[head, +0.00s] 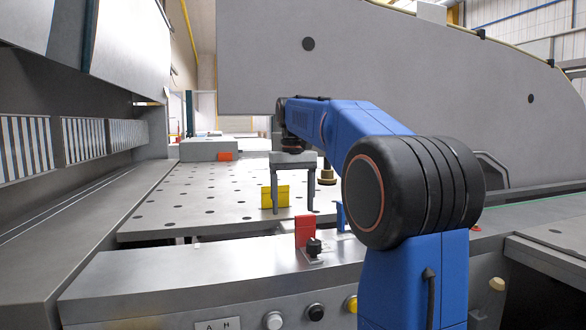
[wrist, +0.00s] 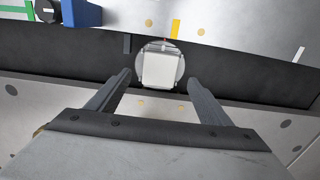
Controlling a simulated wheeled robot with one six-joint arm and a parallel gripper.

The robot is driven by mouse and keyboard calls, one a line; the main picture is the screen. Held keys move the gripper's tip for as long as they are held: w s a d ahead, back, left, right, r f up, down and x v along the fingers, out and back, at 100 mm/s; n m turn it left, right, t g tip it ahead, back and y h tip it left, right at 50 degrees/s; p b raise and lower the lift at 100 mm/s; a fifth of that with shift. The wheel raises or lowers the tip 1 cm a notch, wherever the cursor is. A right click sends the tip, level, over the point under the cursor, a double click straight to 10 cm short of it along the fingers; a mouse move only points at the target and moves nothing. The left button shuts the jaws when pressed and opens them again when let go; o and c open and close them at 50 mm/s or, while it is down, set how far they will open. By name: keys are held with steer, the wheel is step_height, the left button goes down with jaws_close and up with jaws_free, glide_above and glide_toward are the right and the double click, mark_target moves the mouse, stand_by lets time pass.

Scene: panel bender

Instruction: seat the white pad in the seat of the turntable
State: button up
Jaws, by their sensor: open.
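The white pad (wrist: 161,71) shows in the wrist view as a pale, roughly square block. It lies over a round grey disc, which looks like the turntable (wrist: 180,67). The disc's rim shows around the pad; the seat is hidden, and I cannot tell whether the pad is in it. My gripper (wrist: 159,76) is open, its two fingers apart on either side of the pad in the picture and not touching it. In the head view my gripper (head: 292,207) points down over the front of the machine table. Neither pad nor turntable can be made out there.
A yellow block (head: 282,196) stands by the gripper's left finger. A red block (head: 304,231) and a black knob (head: 314,246) are on the front ledge, with a blue piece (head: 341,217) to the right. The perforated table (head: 195,195) is clear at left.

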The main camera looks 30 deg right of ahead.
mark_target(293, 224)
step_height(293, 224, up, 12)
stand_by(0.4)
steer(key=shift+f, duration=0.15)
stand_by(0.3)
